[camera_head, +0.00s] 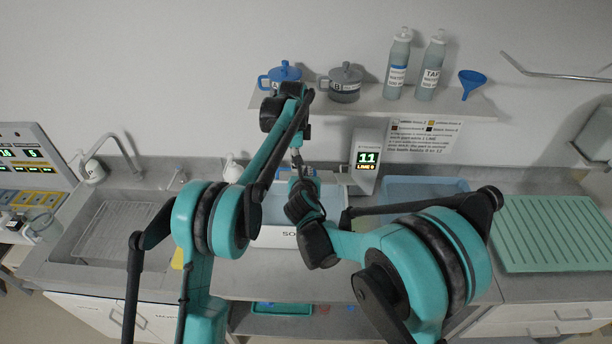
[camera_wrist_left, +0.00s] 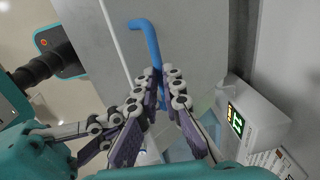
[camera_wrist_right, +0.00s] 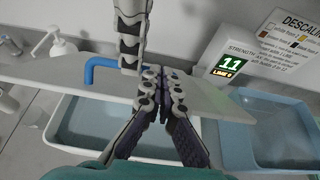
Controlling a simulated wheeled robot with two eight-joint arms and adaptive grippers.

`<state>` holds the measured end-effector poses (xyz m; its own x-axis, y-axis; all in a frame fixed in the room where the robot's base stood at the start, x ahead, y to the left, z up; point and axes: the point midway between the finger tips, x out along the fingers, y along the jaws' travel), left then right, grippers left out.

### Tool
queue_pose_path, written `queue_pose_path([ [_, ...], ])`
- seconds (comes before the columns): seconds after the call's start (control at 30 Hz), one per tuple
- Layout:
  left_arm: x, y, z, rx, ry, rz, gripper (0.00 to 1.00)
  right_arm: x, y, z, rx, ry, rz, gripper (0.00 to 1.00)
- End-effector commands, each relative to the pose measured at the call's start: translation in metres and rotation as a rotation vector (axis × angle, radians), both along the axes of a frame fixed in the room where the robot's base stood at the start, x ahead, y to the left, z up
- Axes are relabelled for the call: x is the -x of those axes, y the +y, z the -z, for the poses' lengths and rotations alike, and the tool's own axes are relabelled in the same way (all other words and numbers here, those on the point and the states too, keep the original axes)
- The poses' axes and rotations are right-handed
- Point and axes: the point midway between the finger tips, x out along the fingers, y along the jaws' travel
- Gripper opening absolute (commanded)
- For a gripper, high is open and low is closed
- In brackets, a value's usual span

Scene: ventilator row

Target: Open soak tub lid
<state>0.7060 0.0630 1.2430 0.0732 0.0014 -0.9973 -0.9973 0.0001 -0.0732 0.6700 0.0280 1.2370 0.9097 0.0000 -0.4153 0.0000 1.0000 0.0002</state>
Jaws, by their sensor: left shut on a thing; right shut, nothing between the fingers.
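The soak tub (camera_head: 286,237) is white with a partly hidden label and stands at the middle of the counter. Its pale blue inside shows below the lid in the right wrist view (camera_wrist_right: 90,130). The flat grey lid (camera_wrist_right: 212,98) is tilted up above the tub and has a blue bent handle (camera_wrist_right: 100,66), also visible in the left wrist view (camera_wrist_left: 147,38). My left gripper (camera_wrist_left: 160,75) is shut on this handle. My right gripper (camera_wrist_right: 163,74) is shut and empty, close to the lid; I cannot tell whether they touch. My arms hide much of the lid in the head view.
A display reading 11 (camera_head: 367,158) stands just right behind the tub. A blue basin (camera_head: 425,187) and a green ribbed drainer (camera_head: 555,233) lie to the right. A shelf (camera_head: 375,103) with pots and bottles hangs above. A sink with a rack (camera_head: 112,232) is left.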

Motion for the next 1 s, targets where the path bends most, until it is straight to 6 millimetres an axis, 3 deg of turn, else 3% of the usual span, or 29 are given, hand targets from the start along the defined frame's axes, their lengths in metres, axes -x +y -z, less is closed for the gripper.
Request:
queue_pose_path([
  [0.03, -0.0051, 0.0009, 0.0039, 0.0, -0.015, -0.002, 0.1, 0.0001, 0.0001, 0.0009, 0.0, 0.0, 0.0, 0.0],
  [0.1, -0.005, 0.0009, 0.0038, 0.0, -0.014, -0.002, 0.28, 0.0001, 0.0001, 0.0009, 0.0, 0.0, 0.0, 0.0],
  [0.13, -0.0049, 0.0009, 0.0038, 0.0, -0.014, -0.002, 0.31, 0.0, 0.0001, 0.0009, 0.0, 0.0, 0.0, 0.0],
  [1.0, -0.0034, 0.0, 0.0001, 0.001, -0.012, -0.001, 0.31, 0.0001, 0.0001, 0.0004, 0.0, 0.0, 0.0, 0.0],
])
